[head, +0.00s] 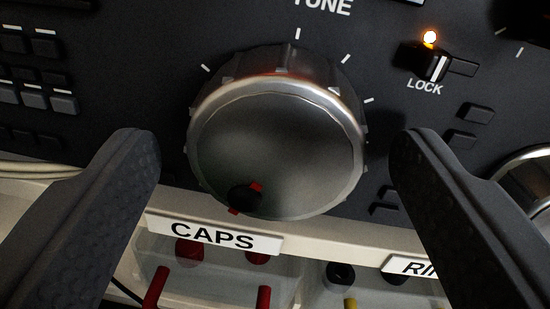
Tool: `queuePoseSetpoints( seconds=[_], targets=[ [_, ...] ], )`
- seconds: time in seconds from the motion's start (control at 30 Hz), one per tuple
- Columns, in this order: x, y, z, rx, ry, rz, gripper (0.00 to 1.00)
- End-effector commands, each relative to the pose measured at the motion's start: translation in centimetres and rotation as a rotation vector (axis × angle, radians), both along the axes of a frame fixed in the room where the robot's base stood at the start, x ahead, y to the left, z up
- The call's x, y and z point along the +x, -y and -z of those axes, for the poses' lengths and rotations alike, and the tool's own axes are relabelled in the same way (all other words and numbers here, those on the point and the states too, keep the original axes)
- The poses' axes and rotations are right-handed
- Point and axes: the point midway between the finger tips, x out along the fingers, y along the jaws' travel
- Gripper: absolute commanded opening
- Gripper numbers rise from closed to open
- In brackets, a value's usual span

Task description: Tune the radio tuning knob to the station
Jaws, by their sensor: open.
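The large silver tuning knob (290,140) sits on the dark radio panel (240,28), under the word TUNE and a ring of white tick marks. A dark round dimple with red marks shows low on the knob's face, left of its middle. My gripper (275,160) is open, with one dark finger to the left of the knob and one to the right. A gap shows between each finger and the knob in the picture, and nothing is held. A lock switch (437,66) marked LOCK is at the upper right, with a lit orange lamp (430,38) above it.
Small dark buttons (40,72) are at the left of the panel. Part of another silver knob (528,180) shows at the right edge. Below is a pale shelf edge with a CAPS label (213,235) and clear bins with red, black and yellow parts. Pale cables (40,171) run at the left.

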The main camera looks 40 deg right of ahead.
Motion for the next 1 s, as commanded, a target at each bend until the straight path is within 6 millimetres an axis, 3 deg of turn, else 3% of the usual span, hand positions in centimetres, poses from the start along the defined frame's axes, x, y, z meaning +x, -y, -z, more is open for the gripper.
queuePoseSetpoints(
  seconds=[0.13, 0.3, 1.0],
  targets=[
    [-0.01, 0.00, 0.00, 0.000, 0.000, 0.000, 0.72],
    [0.00, -0.01, -0.01, 0.000, 0.001, 0.000, 0.27],
    [0.05, -0.11, -0.04, 0.130, 0.090, -0.001, 0.28]
  ],
)
